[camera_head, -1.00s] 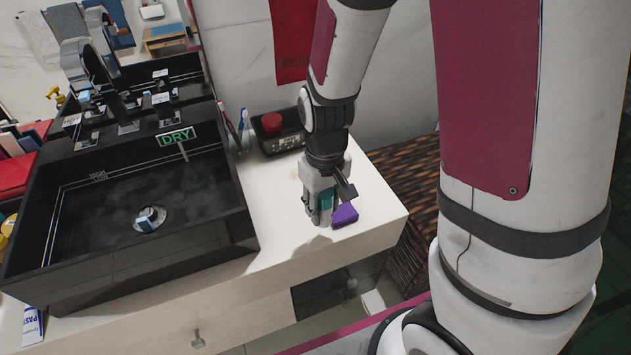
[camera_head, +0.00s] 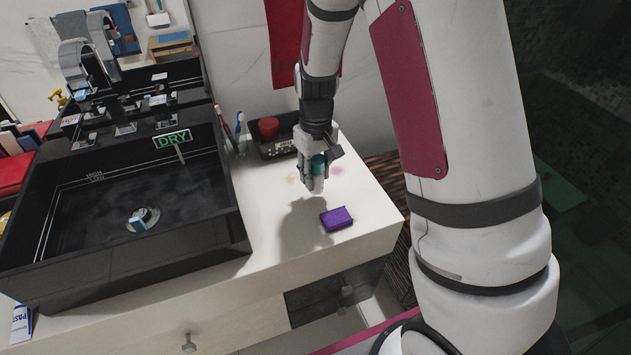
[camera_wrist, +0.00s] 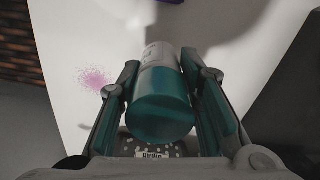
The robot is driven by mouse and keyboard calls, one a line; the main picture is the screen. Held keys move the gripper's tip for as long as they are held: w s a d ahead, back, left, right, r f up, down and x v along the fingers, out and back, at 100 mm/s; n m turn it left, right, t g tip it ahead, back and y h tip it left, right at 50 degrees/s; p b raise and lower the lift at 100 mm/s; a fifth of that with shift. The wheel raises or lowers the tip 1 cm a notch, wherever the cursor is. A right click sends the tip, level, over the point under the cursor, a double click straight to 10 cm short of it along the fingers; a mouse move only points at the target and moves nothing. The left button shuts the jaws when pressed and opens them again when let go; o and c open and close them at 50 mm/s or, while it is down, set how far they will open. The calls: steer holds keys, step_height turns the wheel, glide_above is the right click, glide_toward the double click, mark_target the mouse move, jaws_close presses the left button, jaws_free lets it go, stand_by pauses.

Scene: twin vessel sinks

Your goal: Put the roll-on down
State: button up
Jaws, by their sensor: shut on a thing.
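My gripper (camera_head: 316,178) is shut on the roll-on (camera_wrist: 160,98), a small cylinder with a teal end and a pale grey part. In the wrist view both fingers press its sides, with the teal end toward the camera. In the head view the roll-on (camera_head: 318,165) shows partly between the fingers. My gripper holds it over the white countertop (camera_head: 270,245), behind a purple block. A shadow falls on the counter to the left, and the roll-on appears to be above the surface.
The purple block (camera_head: 336,219) lies near the counter's front edge. A black tray with a red-lidded item (camera_head: 269,128) stands behind. The black sink (camera_head: 130,215) with a DRY sign (camera_head: 173,139) is at left. Toothbrushes (camera_head: 239,130) stand beside it. A pink stain (camera_wrist: 95,79) marks the counter.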

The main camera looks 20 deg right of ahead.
mark_target(316, 182)
steer(key=shift+w, duration=0.25)
steer(key=shift+f, duration=1.75)
steer(key=shift+f, duration=0.15)
steer(key=o, duration=1.2)
